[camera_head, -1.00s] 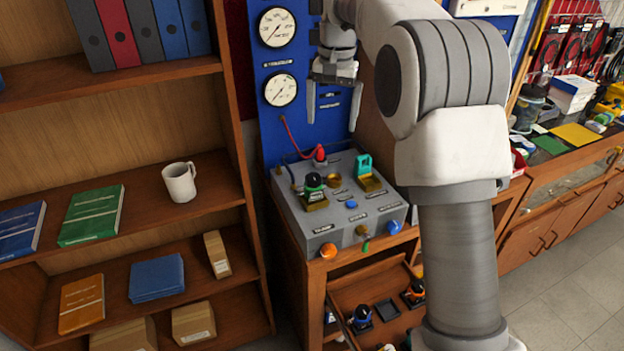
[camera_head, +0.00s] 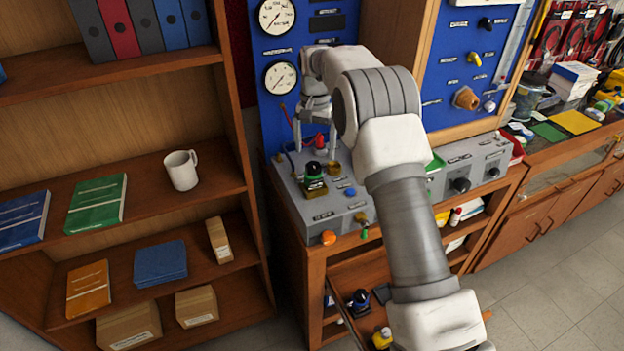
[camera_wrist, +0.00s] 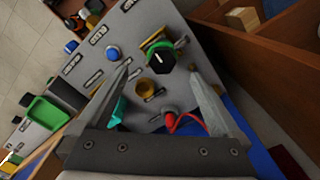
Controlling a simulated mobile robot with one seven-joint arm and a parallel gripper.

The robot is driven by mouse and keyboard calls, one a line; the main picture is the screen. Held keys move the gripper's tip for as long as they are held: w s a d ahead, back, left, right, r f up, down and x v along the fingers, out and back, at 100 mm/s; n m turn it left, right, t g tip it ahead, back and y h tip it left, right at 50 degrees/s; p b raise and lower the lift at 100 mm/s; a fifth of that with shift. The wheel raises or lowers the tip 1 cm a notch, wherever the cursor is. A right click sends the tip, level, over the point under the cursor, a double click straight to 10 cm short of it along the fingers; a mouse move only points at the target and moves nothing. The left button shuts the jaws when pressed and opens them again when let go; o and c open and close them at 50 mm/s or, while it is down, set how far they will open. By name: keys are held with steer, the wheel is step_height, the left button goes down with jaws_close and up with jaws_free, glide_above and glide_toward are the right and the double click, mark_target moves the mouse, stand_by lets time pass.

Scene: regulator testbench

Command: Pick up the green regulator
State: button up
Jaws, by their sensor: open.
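The regulator with a black knob and a green ring (camera_head: 314,172) sits upright on a brass-coloured base on the grey testbench panel (camera_head: 347,208). In the wrist view the black and green regulator (camera_wrist: 161,58) lies just beyond and between my fingertips. My gripper (camera_head: 316,138) is open and empty, pointing down above the back part of the panel, near the regulator. Its two fingers also show in the wrist view (camera_wrist: 160,72), spread apart. A teal-green bracket-like piece (camera_wrist: 118,110) is beside the left finger in the wrist view; my arm hides it in the head view.
A red plug with a red cable (camera_wrist: 170,120) and a brass round fitting (camera_wrist: 148,88) stand between the fingers in the wrist view. A blue knob (camera_head: 350,192) is in front on the panel. Gauges (camera_head: 281,77) are on the blue backboard. A shelf (camera_head: 215,190) stands left.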

mark_target(313, 165)
step_height(313, 165, down, 3)
steer(key=shift+s+a+f+p, duration=0.15)
steer(key=shift+f+p, duration=0.3)
steer(key=shift+f, duration=0.85)
steer(key=shift+w+a+f+p, duration=0.1)
steer(key=shift+f+p, duration=0.3)
steer(key=shift+f, duration=0.9)
jaws_close()
steer(key=shift+r, duration=0.1)
